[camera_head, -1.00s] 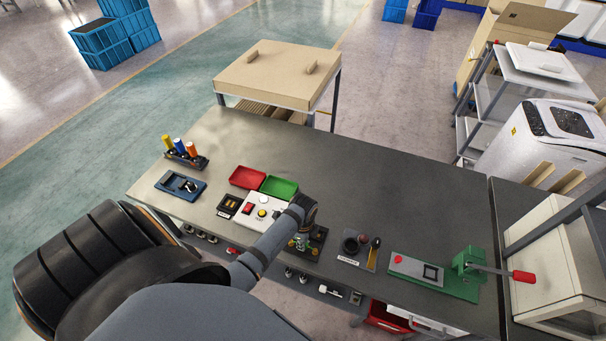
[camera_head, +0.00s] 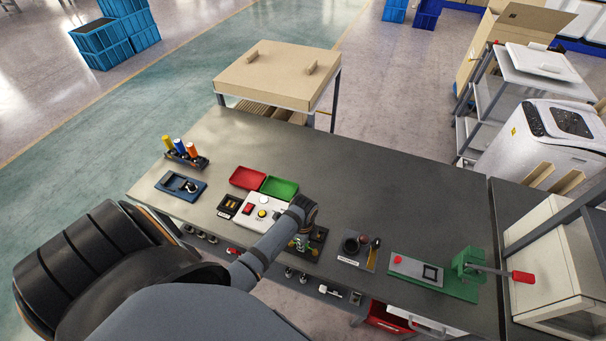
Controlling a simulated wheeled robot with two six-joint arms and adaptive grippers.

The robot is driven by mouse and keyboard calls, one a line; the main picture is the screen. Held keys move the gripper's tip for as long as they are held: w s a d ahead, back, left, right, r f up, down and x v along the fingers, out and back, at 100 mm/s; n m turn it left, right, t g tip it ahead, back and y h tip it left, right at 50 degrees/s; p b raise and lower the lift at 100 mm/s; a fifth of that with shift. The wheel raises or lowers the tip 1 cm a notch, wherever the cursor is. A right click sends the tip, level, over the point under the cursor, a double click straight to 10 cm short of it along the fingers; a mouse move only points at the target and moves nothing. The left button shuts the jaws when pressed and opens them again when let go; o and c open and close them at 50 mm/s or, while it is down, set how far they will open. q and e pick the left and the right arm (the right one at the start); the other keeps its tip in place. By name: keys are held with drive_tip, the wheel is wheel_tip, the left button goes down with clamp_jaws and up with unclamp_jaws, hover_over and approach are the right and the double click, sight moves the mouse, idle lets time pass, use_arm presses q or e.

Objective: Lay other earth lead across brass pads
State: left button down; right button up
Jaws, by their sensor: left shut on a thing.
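My left gripper (camera_head: 301,243) is small and partly hidden by my own arm, which comes in from the left. It is low over a dark holder (camera_head: 318,240) near the front edge of the bench. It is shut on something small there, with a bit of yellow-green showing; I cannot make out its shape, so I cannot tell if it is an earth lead. A small dark block with brass-coloured pads (camera_head: 230,204) lies left of the white tester box (camera_head: 262,212). My right gripper is not in view.
A red tray (camera_head: 248,177) and a green tray (camera_head: 280,187) lie behind the tester. A blue fixture (camera_head: 180,186) and a rack of coloured cylinders (camera_head: 184,152) are at left. A green lever press (camera_head: 466,268) is at right. The back of the bench is clear.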

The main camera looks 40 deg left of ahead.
use_arm(q)
drive_tip(key=shift+f+b, duration=0.35)
drive_tip(key=shift+f, duration=0.35)
drive_tip(key=c, duration=1.2)
unclamp_jaws()
drive_tip(key=shift+o, duration=0.3)
drive_tip(key=o, duration=0.3)
drive_tip(key=shift+r+p, duration=0.4)
drive_tip(key=shift+r, duration=3.1)
